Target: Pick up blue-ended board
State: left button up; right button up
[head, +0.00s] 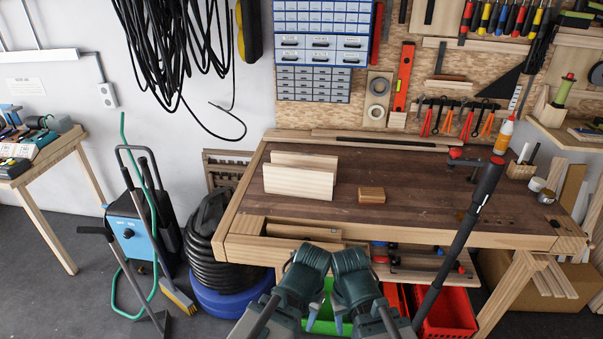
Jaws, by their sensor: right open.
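Two pale wooden boards stand on edge on the bench's left half: a front board (298,182) and a rear board (304,158), close together and roughly parallel. No blue end shows on either, so I cannot tell which is the blue-ended board. The front board hides part of the rear one. My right gripper (352,283) is low in the middle, in front of the bench, open and well apart from the boards. My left gripper (306,280) is beside it on the left; its fingers do not show clearly.
The wooden workbench (400,205) has a clear dark top around a small brown block (371,194). A long black bar with a thick upper end (486,187) crosses the bench's right side. A green crate (325,312) and a red crate (447,312) sit below.

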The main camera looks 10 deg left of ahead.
aim_at(299, 181)
jog(key=j+z, duration=0.1)
jog(key=z, duration=0.35)
jog(key=j+z, duration=0.15)
jog(key=z, duration=0.25)
jog(key=j+z, duration=0.25)
jog(key=j, duration=0.15)
jog(key=k+j+z, duration=0.1)
jog(key=j+z, duration=0.15)
jog(key=j, duration=0.15)
jog(key=k+j+z, duration=0.1)
jog(key=j+z, duration=0.15)
jog(key=j, duration=0.15)
